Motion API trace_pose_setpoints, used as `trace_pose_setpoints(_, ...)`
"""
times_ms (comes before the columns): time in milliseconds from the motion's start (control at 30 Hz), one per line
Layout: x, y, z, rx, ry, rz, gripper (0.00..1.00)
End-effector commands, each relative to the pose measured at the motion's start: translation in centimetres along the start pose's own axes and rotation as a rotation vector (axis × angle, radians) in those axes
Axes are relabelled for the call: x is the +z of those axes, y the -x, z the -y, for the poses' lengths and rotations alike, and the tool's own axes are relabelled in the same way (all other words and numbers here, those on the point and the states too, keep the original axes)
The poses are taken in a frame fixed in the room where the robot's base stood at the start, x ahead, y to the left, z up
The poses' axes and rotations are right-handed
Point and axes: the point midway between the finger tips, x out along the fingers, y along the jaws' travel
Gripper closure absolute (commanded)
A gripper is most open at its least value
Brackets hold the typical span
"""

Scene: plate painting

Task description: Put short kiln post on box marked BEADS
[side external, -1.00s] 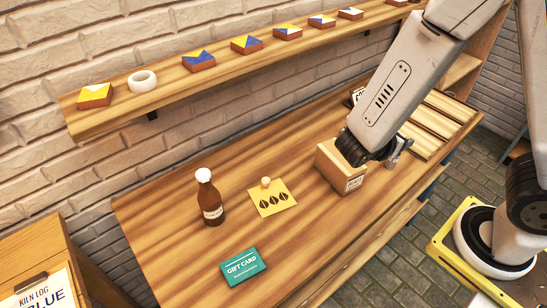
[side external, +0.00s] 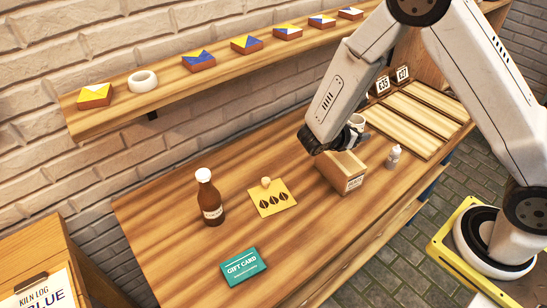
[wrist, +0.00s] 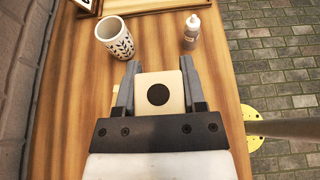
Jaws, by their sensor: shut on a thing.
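My gripper (wrist: 158,90) is shut on a cream square block with a dark round spot on top, the short kiln post (wrist: 158,112), seen between the two fingers in the wrist view. In the side view the post cannot be made out behind my arm. A brown cardboard box (side external: 350,174) with a small label stands on the bench; its lettering is too small to read. My gripper is by the box's far upper edge in that view. I cannot tell whether the post touches the box. The wrist view does not clearly show the box.
A patterned mug (wrist: 115,38) and a small dropper bottle (wrist: 191,32) stand close by. A shelf (side external: 170,94) with painted tiles runs behind.

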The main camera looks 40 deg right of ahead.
Motion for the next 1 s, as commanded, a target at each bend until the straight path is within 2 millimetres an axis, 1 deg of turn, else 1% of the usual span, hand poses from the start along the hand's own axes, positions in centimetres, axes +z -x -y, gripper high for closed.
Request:
trace_pose_setpoints(100, -1.0, -0.6, -0.9, -0.001, 0.000, 0.000, 1.00)
trace_pose_setpoints(200, -1.5, -0.9, -1.4, -0.001, 0.000, 0.000, 1.00)
trace_pose_setpoints(533, -1.9, -1.1, -1.8, -0.001, -0.001, 0.000, 1.00)
trace_pose_setpoints(667, -2.3, -1.4, -2.1, -0.001, 0.000, 0.000, 1.00)
trace_pose_setpoints(900, -4.4, -2.3, -2.2, -0.001, 0.002, 0.001, 1.00)
trace_pose_setpoints(1000, -5.0, -2.5, -2.2, -0.001, 0.001, 0.001, 1.00)
